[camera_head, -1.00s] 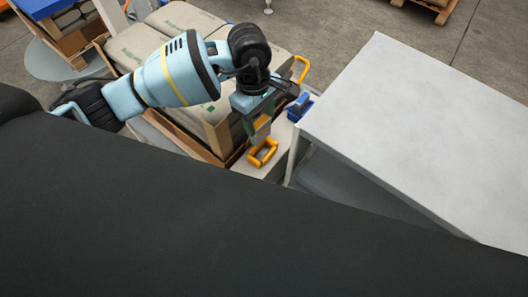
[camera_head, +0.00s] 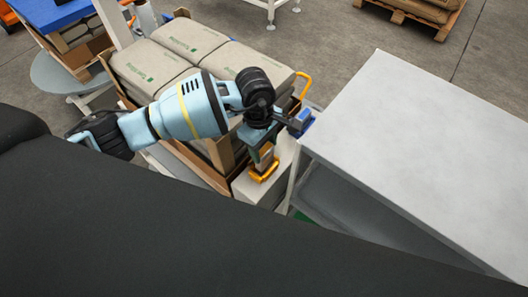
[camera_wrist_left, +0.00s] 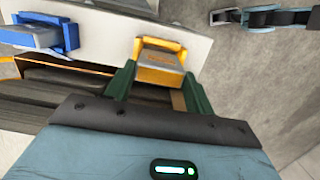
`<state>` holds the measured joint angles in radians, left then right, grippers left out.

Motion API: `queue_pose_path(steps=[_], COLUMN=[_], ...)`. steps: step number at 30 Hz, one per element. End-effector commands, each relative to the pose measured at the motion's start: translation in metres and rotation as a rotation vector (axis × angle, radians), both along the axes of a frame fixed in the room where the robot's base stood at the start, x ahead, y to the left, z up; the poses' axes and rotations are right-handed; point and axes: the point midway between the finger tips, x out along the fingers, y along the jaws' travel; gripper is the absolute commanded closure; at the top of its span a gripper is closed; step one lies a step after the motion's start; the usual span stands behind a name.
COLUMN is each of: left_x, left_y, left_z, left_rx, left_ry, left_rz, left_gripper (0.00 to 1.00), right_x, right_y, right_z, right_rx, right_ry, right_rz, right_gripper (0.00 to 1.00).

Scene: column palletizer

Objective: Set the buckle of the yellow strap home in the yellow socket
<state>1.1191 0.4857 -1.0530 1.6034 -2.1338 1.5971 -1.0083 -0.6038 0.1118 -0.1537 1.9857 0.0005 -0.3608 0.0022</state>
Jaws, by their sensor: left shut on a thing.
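My left gripper (camera_head: 264,161) points down at the yellow socket (camera_head: 264,177), which sits on a light block beside the sacks. My right gripper is not in view.
A blue socket (camera_head: 302,120) stands near the grey table (camera_head: 420,130), on the right. The blue socket also shows in the left wrist view (camera_wrist_left: 70,37). The tabletop is clear.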

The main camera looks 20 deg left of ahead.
Motion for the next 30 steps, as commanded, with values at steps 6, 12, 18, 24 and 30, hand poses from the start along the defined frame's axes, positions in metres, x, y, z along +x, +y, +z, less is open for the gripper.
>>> queue_pose_path(steps=[6, 12, 18, 24, 30], left_x=[-0.001, 0.000, 0.000, -0.001, 0.000], left_y=[0.000, 0.000, 0.000, 0.000, 0.000], left_z=[-0.029, -0.034, -0.036, -0.038, -0.038], left_rx=[0.001, -0.001, 0.000, 0.001, 0.001], left_ry=[0.005, 0.000, 0.002, 0.002, 0.002], left_rz=[0.000, 0.000, 0.000, 0.000, 0.000], left_gripper=[0.83, 0.83, 0.83, 0.32, 0.24], right_x=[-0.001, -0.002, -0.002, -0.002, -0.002], right_y=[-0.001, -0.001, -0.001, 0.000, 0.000], right_z=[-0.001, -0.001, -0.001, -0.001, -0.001], right_rx=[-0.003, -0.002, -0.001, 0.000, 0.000], right_ry=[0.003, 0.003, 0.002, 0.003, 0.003], right_rz=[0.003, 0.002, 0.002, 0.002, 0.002], right_gripper=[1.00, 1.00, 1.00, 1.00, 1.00])
